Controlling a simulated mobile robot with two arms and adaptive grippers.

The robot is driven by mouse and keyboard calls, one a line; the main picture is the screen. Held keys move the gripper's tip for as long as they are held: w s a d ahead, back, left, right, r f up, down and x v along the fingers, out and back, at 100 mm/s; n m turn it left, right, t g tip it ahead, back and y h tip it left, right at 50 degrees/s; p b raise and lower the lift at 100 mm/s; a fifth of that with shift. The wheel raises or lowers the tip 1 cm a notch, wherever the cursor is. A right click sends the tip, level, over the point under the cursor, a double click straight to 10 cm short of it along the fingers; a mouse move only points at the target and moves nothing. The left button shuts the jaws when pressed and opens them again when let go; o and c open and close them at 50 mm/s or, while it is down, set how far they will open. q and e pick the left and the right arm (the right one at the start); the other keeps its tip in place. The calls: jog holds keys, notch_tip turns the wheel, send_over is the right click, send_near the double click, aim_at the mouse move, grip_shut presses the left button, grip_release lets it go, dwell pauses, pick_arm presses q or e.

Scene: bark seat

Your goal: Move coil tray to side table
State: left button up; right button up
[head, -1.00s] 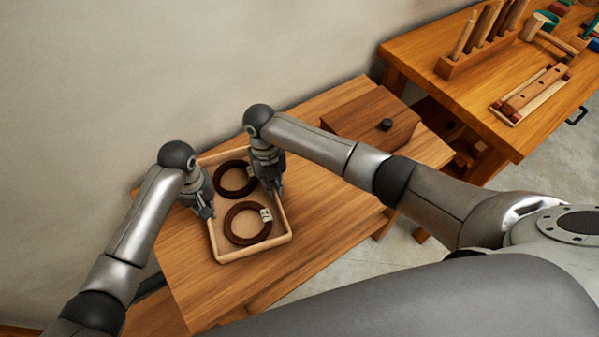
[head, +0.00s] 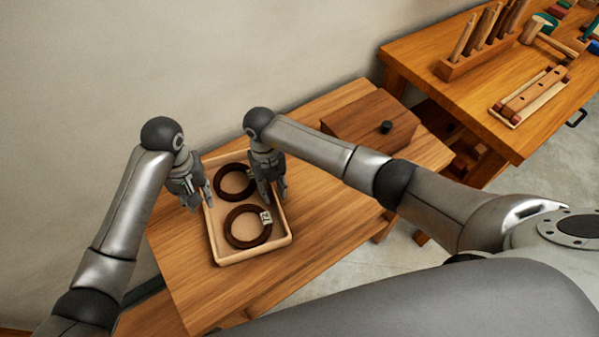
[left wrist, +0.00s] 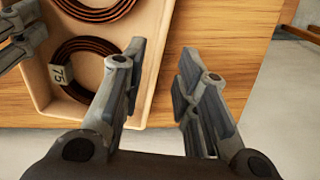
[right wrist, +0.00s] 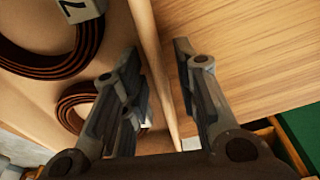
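The coil tray (head: 256,252), shallow, light wood, stands on a wooden table (head: 190,285). Two dark brown coils lie in it: a far one (head: 219,190) and a near one (head: 230,236) with a white tag. My left gripper (head: 203,198) is at the tray's left wall; in the left wrist view (left wrist: 157,88) its fingers are apart with the tray rim between them. My right gripper (head: 278,198) is at the right wall; in the right wrist view (right wrist: 157,78) its open fingers also straddle the rim. Neither visibly pinches the wall.
A brown wooden box with a dark knob (head: 370,118) stands on the same table, right of the tray. Another workbench (head: 450,105) at the upper right carries a peg rack (head: 475,55), a mallet and small wooden parts. A plain wall is behind. The table's front part is clear.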

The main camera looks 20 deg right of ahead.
pick_arm(q)
notch_tip(320, 180, up, 4)
jog(key=shift+r, duration=0.15)
pick_arm(e)
notch_tip(320, 180, up, 12)
jog(key=w, duration=0.1)
jog(key=shift+w, duration=0.4)
jog(key=shift+f, duration=0.1)
